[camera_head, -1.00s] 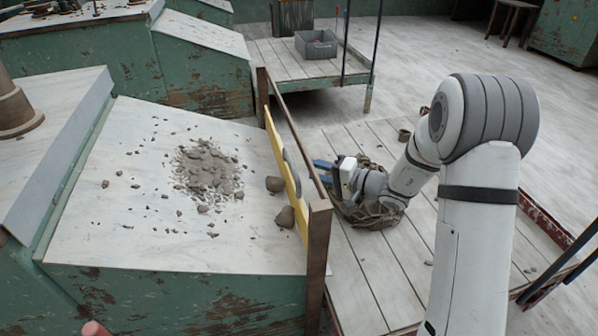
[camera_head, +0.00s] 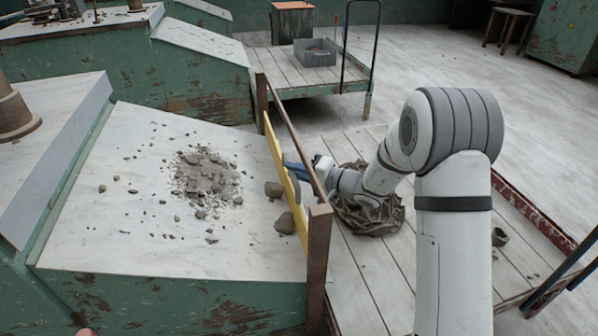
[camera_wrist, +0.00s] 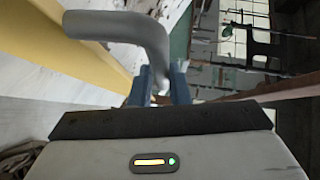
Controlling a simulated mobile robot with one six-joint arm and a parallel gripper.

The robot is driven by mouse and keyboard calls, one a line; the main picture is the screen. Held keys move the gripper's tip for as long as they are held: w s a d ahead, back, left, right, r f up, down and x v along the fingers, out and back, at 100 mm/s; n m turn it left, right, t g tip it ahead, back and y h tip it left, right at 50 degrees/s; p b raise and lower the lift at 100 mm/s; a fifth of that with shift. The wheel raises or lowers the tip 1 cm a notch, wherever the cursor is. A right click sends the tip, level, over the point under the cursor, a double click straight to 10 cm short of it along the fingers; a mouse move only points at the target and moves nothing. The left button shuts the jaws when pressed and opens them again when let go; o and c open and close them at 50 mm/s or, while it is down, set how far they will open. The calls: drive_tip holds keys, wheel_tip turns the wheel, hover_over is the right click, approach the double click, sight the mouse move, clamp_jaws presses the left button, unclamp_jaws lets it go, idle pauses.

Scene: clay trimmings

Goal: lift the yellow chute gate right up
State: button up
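The yellow chute gate (camera_head: 276,158) stands upright and down at the low right end of the sloped chute, between brown posts. It also shows in the wrist view (camera_wrist: 85,62). Its grey bent handle (camera_wrist: 150,40) sticks out on the side facing my arm. My gripper (camera_head: 291,168) reaches over the side rail to this handle. In the wrist view my blue fingertips (camera_wrist: 158,78) stand on either side of the handle's down-bent part and look open, not clearly pressed on it. The handle's far end is partly hidden between the fingers.
Clay crumbs (camera_head: 205,175) lie on the chute (camera_head: 120,235), and two larger lumps (camera_head: 285,222) lie by the gate. A brown rail (camera_head: 300,150) runs beside the gate. A bundle of brown cloth-like material (camera_head: 372,213) lies on the plank deck under my arm. A grey crate (camera_head: 315,52) stands behind.

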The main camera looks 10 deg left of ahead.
clamp_jaws()
wheel_tip(320, 180, up, 4)
drive_tip(key=shift+r+p, duration=0.15)
drive_tip(key=shift+p, duration=0.15)
drive_tip(key=o, duration=0.5)
unclamp_jaws()
